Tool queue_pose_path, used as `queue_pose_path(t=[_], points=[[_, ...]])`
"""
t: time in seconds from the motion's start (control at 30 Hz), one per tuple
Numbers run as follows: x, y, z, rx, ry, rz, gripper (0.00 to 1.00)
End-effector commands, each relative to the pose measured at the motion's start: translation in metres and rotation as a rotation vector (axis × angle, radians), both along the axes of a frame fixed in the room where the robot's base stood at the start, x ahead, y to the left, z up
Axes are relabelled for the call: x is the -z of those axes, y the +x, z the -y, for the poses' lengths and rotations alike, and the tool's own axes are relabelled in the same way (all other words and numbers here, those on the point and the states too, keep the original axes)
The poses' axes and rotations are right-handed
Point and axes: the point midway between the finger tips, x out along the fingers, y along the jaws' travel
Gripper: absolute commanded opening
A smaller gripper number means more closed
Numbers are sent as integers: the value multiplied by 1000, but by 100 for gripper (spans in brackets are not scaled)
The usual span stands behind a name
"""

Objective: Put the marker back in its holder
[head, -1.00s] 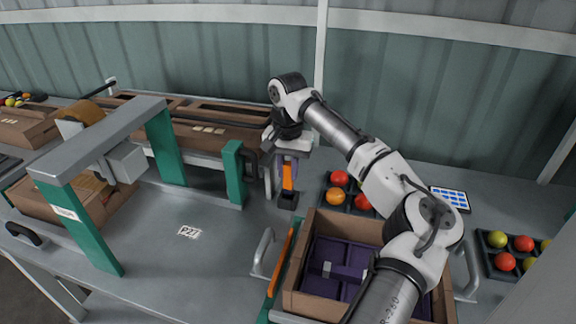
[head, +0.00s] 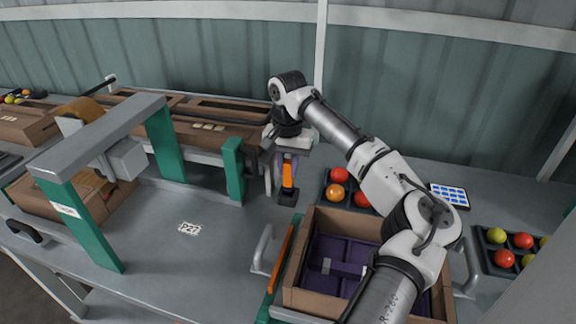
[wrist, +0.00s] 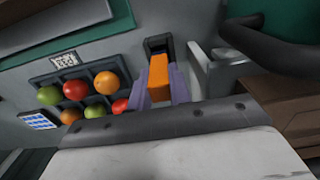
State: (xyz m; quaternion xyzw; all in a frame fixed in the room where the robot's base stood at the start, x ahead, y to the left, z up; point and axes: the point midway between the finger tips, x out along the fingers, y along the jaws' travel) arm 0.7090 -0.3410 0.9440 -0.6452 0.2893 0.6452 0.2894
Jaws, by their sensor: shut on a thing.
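The orange marker (head: 288,175) is upright between the fingers of my gripper (head: 289,161), which is shut on it. Its lower end meets the small black holder (head: 288,197) on the bench; I cannot tell how far into the holder it reaches. In the wrist view, the marker (wrist: 159,78) shows between the purple fingers of my gripper (wrist: 159,90). The black holder (wrist: 158,44) shows just beyond the marker's far end.
A tablet (head: 450,196) lies at right. The bench middle left is clear.

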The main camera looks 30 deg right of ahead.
Motion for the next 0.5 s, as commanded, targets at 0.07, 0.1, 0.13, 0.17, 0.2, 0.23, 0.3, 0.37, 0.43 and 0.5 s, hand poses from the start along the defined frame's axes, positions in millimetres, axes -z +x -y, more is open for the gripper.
queue_pose_path(t=[0.07,0.1,0.13,0.17,0.2,0.23,0.3,0.37,0.43,0.5], points=[[2,0,0,0,1,0,0],[3,0,0,-1,1,0,0],[4,0,0,-1,1,0,0],[4,0,0,-1,1,0,0],[5,0,0,-1,1,0,0],[6,0,0,-1,1,0,0],[7,0,0,-1,1,0,0],[8,0,0,-1,1,0,0],[9,0,0,0,0,0,0],[11,0,0,0,0,0,0]])
